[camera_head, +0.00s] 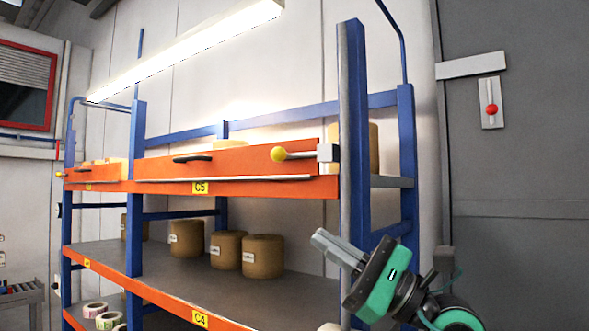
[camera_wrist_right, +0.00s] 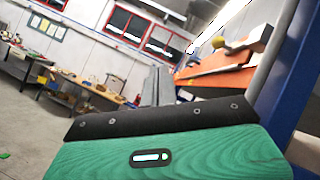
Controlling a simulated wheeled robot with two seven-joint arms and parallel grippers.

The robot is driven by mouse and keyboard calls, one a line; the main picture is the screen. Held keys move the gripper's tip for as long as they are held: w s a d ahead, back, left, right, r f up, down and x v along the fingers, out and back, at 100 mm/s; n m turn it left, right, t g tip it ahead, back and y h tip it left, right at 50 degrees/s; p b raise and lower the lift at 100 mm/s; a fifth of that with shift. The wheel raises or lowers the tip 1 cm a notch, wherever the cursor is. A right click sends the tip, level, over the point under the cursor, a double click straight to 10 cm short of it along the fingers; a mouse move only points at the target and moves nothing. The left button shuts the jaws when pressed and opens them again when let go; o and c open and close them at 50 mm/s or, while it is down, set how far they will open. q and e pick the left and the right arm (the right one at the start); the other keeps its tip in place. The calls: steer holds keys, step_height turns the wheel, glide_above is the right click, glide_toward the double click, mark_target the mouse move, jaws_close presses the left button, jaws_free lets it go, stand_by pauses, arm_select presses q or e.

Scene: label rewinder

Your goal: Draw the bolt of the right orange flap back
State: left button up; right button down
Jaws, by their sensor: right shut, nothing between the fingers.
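The right orange flap (camera_head: 235,165) closes the front of the upper shelf, with a black handle (camera_head: 192,158) on it. Its bolt is a short rod ending in a yellow knob (camera_head: 278,154). The rod runs right to a pale bracket (camera_head: 328,153) beside the blue post. In the right wrist view the flap (camera_wrist_right: 222,80), knob (camera_wrist_right: 218,42) and bracket (camera_wrist_right: 262,36) show at upper right. My right gripper (camera_head: 322,238) is shut and empty, below the bolt and apart from it, in front of the post. My left gripper is out of view.
The blue post (camera_head: 354,120) stands right of the flap. A left orange flap (camera_head: 98,172) is beside it. Brown rolls (camera_head: 262,256) sit on the shelf below. A grey door (camera_head: 520,150) is at right. Workbenches (camera_wrist_right: 70,85) stand far left in the wrist view.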

steer(key=w+d+r+n+t+h, duration=0.1)
steer(key=d+r+n+t+h, duration=0.1)
steer(key=r, duration=0.4)
steer(key=w+d+r+n+t+h, duration=0.2)
steer(key=r+t+h, duration=0.2)
steer(key=h, duration=0.3)
steer(key=shift+d+r, duration=0.15)
steer(key=shift+r, duration=0.7)
steer(key=shift+w, duration=0.1)
steer(key=p, duration=0.8)
glide_toward(284, 156)
steer(key=x, duration=0.5)
steer(key=shift+a+r, duration=0.2)
steer(key=shift+r, duration=0.05)
steer(key=shift+p+x, duration=0.45)
steer(key=shift+x, duration=0.35)
steer(key=shift+f, duration=0.2)
steer(key=shift+d, duration=0.1)
